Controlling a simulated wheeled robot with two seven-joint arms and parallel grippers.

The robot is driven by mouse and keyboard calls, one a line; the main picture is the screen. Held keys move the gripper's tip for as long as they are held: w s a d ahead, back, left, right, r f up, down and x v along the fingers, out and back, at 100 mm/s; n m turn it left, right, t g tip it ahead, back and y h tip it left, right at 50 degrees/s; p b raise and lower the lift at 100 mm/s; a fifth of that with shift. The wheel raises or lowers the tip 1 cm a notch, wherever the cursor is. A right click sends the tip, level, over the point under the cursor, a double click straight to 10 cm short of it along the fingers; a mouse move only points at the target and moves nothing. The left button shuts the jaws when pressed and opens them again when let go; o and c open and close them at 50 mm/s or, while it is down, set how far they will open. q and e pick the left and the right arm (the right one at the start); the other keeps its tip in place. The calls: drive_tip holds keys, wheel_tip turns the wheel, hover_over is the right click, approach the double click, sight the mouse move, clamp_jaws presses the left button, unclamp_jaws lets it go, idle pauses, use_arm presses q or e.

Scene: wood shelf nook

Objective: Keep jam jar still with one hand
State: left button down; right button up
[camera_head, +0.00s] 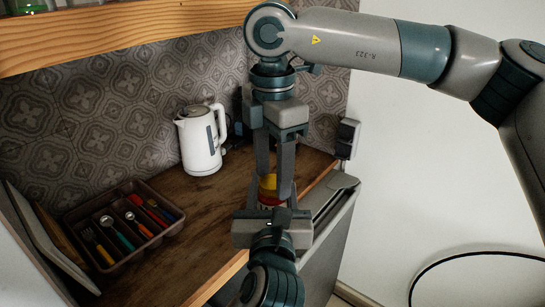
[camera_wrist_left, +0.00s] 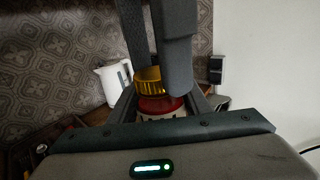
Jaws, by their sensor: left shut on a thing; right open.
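The jam jar (camera_head: 268,198) has a yellow lid (camera_head: 268,182) above a red body, and stands near the counter's right end. In the left wrist view, the jar (camera_wrist_left: 160,104) shows a pale label low down, with its yellow lid (camera_wrist_left: 149,80) on top. My left gripper (camera_head: 270,205) comes from below and is shut on the jar's body. My right gripper (camera_head: 275,185) points down from above, open, with its fingers around the lid. One of its fingers hides part of the lid and jar. I cannot tell whether the right fingers touch the lid.
A white kettle (camera_head: 201,140) stands at the back of the wooden counter (camera_head: 190,215). A cutlery tray (camera_head: 69,222) holds several utensils at the left, beside leaning boards (camera_head: 45,235). A wooden shelf (camera_head: 110,32) hangs overhead. A dark box (camera_head: 347,138) is on the right wall.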

drive_tip(key=shift+f, duration=0.1)
drive_tip(key=shift+c, duration=0.2)
drive_tip(key=c, duration=1.1)
drive_tip(key=shift+o, duration=0.2)
